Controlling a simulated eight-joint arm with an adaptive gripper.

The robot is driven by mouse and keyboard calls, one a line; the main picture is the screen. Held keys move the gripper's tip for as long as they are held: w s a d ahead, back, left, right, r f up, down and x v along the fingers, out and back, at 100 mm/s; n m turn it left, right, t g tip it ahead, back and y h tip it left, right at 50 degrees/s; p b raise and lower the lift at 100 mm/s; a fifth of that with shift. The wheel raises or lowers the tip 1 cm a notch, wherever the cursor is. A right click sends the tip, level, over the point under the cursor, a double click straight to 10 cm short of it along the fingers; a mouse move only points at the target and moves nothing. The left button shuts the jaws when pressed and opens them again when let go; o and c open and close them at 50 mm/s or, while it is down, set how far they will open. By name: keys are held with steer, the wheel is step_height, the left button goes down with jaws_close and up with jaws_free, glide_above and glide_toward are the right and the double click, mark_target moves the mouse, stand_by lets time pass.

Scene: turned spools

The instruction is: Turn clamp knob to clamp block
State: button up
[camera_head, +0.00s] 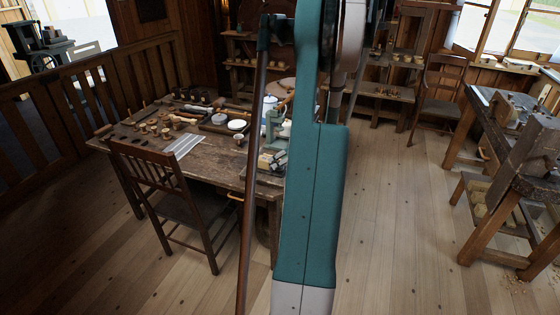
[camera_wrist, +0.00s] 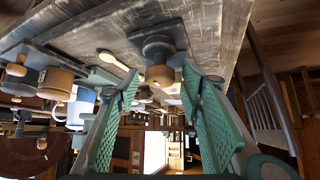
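In the wrist view, which looks upside down, my gripper (camera_wrist: 161,88) has its two green ribbed fingers spread apart with nothing held. A rounded wooden knob (camera_wrist: 160,76) on a dark round body (camera_wrist: 157,46) shows between the fingertips, with gaps on both sides; I cannot tell if it is the clamp knob. In the head view, pale wooden blocks (camera_head: 270,162) lie at the right end of the table (camera_head: 215,168), below a pale green upright piece (camera_head: 271,128) that I cannot identify. My teal arm covers the middle of that view and hides what is behind it.
The table holds several small turned pieces, tools, a white cup (camera_head: 237,125) and flat metal strips (camera_head: 184,144). A chair (camera_head: 170,190) stands at its front. A workbench (camera_head: 510,130) is at the right. The wooden floor (camera_head: 400,220) between is clear.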

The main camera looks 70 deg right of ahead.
steer(key=c, duration=0.8)
steer(key=shift+w+a+m+g+h+b, duration=0.1)
steer(key=shift+a+m+g+h+b, duration=0.1)
steer(key=shift+m+g+h, duration=0.4)
steer(key=shift+w+a+m+g+h+b, duration=0.1)
steer(key=shift+m+g+h+b, duration=0.1)
steer(key=shift+m+h, duration=0.65)
steer(key=shift+d+m, duration=0.1)
steer(key=shift+m, duration=0.65)
steer(key=shift+g, duration=0.3)
